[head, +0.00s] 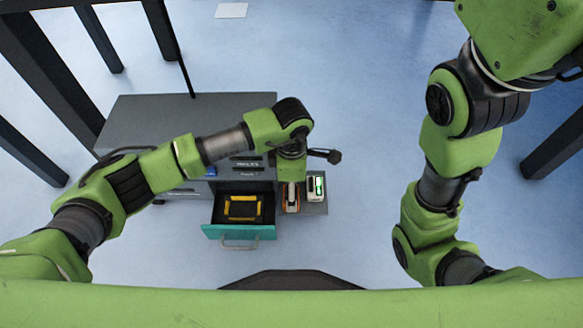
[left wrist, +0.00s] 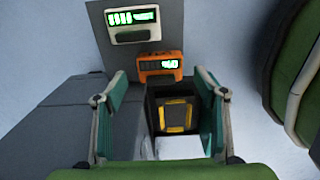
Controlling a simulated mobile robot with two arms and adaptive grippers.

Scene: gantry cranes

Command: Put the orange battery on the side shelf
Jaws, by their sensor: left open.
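The orange battery (head: 291,207) stands on the left part of the grey side shelf (head: 318,209), right of the open drawer. In the left wrist view the orange battery (left wrist: 160,64) shows a lit green display. My left gripper (head: 291,184) is above it in the head view and hides part of it. In the left wrist view the left gripper (left wrist: 160,80) is open, with its fingers apart and nothing held between them. My right arm comes in at the right, but its gripper is out of view.
A white battery (head: 316,187) with a green display stands on the shelf, right of the orange one. The teal-fronted drawer (head: 239,232) is pulled out, with a yellow-marked slot (head: 242,208) inside. The grey cabinet (head: 160,112) lies behind my left arm. Dark posts stand around; open floor lies right.

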